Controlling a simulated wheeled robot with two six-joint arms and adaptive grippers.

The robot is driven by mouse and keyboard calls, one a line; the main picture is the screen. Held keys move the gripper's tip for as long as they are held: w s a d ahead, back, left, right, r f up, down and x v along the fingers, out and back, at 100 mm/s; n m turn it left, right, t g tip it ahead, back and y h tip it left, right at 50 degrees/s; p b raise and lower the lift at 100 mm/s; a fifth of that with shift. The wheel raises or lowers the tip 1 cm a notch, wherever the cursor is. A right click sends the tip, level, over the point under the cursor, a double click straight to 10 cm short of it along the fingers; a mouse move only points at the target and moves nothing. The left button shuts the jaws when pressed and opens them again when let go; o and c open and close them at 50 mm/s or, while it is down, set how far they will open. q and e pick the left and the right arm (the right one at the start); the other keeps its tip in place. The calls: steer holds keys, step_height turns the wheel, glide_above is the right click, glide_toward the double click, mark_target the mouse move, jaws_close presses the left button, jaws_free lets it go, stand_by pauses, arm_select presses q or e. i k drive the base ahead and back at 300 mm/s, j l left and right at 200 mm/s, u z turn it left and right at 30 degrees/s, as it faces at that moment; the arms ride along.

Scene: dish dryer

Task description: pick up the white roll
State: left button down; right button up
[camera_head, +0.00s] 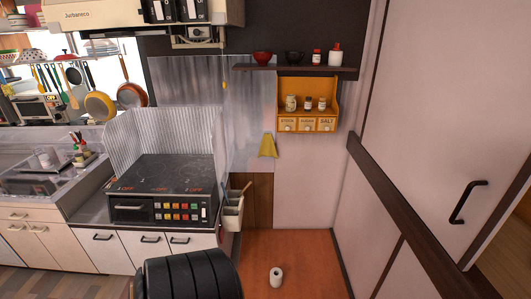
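The white roll (276,277) stands upright on the orange-brown floor patch near the bottom centre of the head view. It is small, with a dark hole in its top. Nothing is touching it. Neither of my grippers shows in this view.
A black ribbed object (190,277) rises at the bottom edge, left of the roll. The stove counter (160,175) and cabinets (150,250) stand farther left. A white door (440,120) with a black handle is at right. A spice shelf (307,100) hangs on the back wall. Floor around the roll is clear.

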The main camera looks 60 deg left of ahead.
mark_target(277, 273)
steer(key=u, duration=1.9)
steer(key=i, duration=0.05)
